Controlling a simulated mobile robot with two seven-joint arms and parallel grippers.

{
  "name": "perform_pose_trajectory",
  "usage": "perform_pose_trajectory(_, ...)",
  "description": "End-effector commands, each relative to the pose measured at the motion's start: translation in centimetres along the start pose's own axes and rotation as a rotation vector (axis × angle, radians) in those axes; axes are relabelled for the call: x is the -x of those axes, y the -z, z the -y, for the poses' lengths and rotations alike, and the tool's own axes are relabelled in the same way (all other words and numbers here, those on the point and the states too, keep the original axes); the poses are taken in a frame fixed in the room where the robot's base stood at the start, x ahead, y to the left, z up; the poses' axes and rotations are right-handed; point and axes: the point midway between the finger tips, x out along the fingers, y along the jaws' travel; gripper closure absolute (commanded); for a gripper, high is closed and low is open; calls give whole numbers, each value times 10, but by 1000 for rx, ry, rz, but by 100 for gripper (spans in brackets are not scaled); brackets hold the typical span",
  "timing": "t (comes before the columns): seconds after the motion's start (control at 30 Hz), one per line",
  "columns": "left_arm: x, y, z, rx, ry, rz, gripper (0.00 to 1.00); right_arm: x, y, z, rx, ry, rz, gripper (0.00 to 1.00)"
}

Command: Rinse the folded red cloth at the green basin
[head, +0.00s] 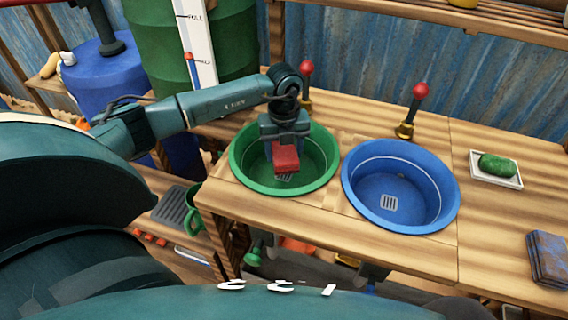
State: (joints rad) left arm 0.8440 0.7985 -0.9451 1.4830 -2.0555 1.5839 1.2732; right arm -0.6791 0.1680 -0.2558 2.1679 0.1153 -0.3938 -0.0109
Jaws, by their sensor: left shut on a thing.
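The folded red cloth (286,160) is held in my left gripper (284,150), over the inside of the green basin (240,172). The gripper is shut on the cloth and points down into the basin. I cannot tell whether the cloth touches the basin floor; a drain grate shows just below it. No water shows clearly in the basin. A tap with a red knob (306,68) stands behind the green basin. My right gripper does not show.
A blue basin (433,214) sits to the right, with another red-knobbed tap (420,90) behind it. A green sponge (497,165) lies on a white dish (477,171). A folded blue cloth (550,258) lies at the far right. A green barrel (160,40) stands behind my left arm.

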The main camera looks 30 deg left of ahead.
Motion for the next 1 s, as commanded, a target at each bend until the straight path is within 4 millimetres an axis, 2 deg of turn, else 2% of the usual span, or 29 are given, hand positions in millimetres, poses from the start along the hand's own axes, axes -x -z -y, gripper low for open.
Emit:
perform_pose_trajectory(0.03, 8, 0, 0, 0, 1, 1, 67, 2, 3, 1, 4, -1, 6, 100)
perform_pose_trajectory(0.73, 65, 0, 0, 0, 2, 2, 67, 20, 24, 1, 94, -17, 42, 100)
perform_pose_trajectory(1.0, 79, 0, 0, 1, 1, 1, 67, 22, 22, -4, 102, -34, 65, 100)
